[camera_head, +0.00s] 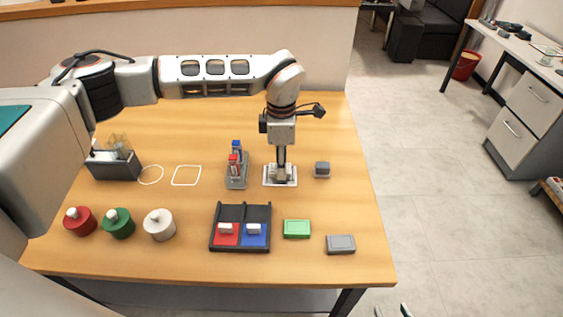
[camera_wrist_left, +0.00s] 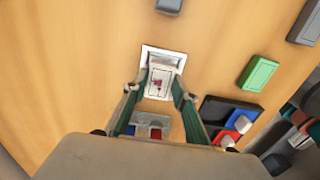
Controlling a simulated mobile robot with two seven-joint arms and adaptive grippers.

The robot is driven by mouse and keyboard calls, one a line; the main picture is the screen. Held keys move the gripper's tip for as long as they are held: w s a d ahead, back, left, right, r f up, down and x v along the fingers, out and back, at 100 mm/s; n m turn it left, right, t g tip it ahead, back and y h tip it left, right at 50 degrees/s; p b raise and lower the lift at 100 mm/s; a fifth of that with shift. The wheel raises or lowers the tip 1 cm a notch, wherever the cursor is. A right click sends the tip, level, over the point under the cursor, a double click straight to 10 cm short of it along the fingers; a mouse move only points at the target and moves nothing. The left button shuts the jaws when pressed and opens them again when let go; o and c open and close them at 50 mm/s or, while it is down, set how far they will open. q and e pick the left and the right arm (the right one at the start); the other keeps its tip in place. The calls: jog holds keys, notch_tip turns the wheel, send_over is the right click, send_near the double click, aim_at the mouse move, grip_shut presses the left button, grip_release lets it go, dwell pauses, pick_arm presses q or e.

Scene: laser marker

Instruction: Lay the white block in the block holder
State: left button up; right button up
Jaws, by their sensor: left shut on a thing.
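My left gripper (camera_head: 281,172) points straight down over the block holder (camera_head: 268,183), a white-edged square plate on the table. In the left wrist view, its two fingers (camera_wrist_left: 156,97) are shut on the white block (camera_wrist_left: 161,80), which has a small reddish mark on its face. The holder's white frame (camera_wrist_left: 150,51) shows around the block's far end. The block is at the holder, but I cannot tell whether it touches the bottom. In the head view the fingers and holder hide much of the block. My right gripper (camera_head: 392,311) shows only its spread fingertips at the bottom edge.
A grey stand with blue and red pieces (camera_head: 236,170) is close left of the holder. A small grey block (camera_head: 322,169) is to the right. A black tray (camera_head: 240,242), green block (camera_head: 297,229) and grey block (camera_head: 341,244) are in front. Round pieces (camera_head: 119,223) stand front left.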

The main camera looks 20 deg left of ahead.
pick_arm(q)
jog(key=shift+f, duration=0.4)
dwell(1.9)
jog(key=o, duration=1.2)
notch_tip(320, 180, up, 12)
